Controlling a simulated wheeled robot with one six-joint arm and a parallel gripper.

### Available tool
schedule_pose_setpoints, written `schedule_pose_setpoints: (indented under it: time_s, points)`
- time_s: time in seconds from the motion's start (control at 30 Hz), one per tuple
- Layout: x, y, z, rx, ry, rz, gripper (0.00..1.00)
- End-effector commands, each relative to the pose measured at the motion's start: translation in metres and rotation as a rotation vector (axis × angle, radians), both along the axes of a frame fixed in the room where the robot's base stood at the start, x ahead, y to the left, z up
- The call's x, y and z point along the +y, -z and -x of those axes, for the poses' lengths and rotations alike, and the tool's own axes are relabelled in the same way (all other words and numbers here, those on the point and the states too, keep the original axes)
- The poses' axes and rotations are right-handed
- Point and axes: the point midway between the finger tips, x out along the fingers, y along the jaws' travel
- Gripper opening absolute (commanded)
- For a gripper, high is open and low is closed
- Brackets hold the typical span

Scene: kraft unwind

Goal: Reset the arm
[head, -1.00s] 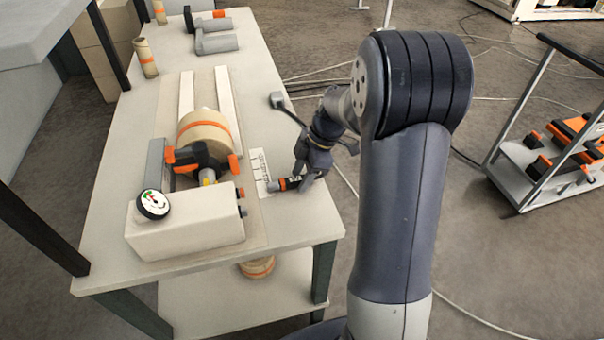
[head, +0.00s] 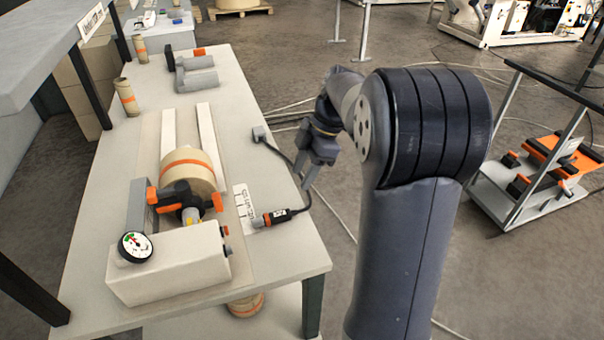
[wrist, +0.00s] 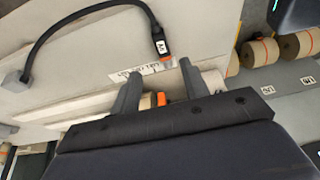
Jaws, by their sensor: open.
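My gripper (head: 308,178) hangs at the right edge of the table (head: 286,250), above and to the right of a black and orange cable connector. Its jaws are open and empty; both fingers (wrist: 158,82) also show in the wrist view. The connector (head: 275,217) lies on the table over a white label strip (head: 243,205), apart from my gripper. It also shows in the wrist view (wrist: 159,45), beyond the fingertips. Its black cable runs back to a small grey block (head: 259,133).
A unit with a kraft roll (head: 190,170), a black and orange clamp (head: 180,200), and a box (head: 170,268) with a gauge (head: 135,247) fills the table's left part. Grey cylinders (head: 197,80) lie at the back. A trolley (head: 530,190) stands right; the floor between is mostly clear.

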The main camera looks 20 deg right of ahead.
Motion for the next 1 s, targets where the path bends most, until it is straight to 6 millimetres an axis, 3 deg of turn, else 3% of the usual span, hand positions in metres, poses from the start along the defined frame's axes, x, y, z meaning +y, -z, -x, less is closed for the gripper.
schedule_pose_setpoints:
  time_s: [0.2, 0.37, 0.9, 1.0]
  points:
    - [0.001, 0.003, 0.000, 0.001, 0.000, -0.001, 0.43]
    - [0.008, 0.020, 0.000, 0.003, -0.001, -0.002, 0.43]
    - [0.048, 0.120, 0.001, 0.004, -0.002, -0.001, 0.43]
    - [0.046, 0.100, -0.001, -0.005, 0.000, 0.000, 0.43]
